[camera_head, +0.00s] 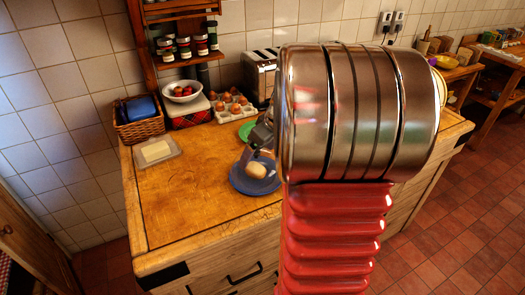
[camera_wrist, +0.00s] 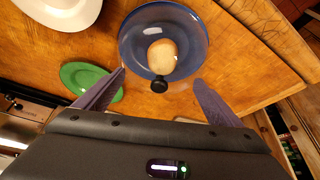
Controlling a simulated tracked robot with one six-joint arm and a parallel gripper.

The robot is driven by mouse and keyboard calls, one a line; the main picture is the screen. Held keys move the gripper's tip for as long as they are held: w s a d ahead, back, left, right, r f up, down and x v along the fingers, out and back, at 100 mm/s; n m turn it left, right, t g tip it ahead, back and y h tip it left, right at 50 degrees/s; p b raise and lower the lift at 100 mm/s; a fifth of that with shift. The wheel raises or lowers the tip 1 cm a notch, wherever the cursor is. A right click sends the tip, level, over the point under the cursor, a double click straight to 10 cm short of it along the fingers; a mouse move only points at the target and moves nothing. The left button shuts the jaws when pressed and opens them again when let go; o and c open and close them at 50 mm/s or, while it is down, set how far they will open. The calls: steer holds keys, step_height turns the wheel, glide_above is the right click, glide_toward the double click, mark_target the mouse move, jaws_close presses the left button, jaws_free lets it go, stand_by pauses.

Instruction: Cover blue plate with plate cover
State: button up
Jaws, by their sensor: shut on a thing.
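The blue plate (camera_head: 240,184) lies on the wooden counter with a pale bread roll (camera_head: 256,170) on it. In the wrist view the blue plate (camera_wrist: 137,40) is at the top centre, with the roll (camera_wrist: 161,57) on it. A dark round knob (camera_wrist: 159,85) of the clear plate cover shows between my gripper's (camera_wrist: 160,76) two fingertips, in front of the plate's near edge. The cover's clear body is hard to make out. My gripper (camera_head: 258,148) is shut on the cover, fingers well apart, above the plate. Whether the cover's rim touches the plate cannot be seen.
A green plate (camera_wrist: 88,77) lies close by, partly hidden by a finger. A white bowl (camera_wrist: 62,8) is at the upper left. A butter dish (camera_head: 156,152), an egg tray (camera_head: 236,113) and a toaster (camera_head: 260,74) stand farther back. The counter's front left is clear.

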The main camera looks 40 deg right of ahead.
steer(key=shift+f, duration=0.1)
steer(key=o, duration=1.5)
steer(key=shift+o, duration=0.2)
steer(key=shift+s+r, duration=0.2)
steer(key=shift+r, duration=0.45)
steer(key=v, duration=1.2)
steer(key=shift+s, duration=0.15)
steer(key=shift+r, duration=0.1)
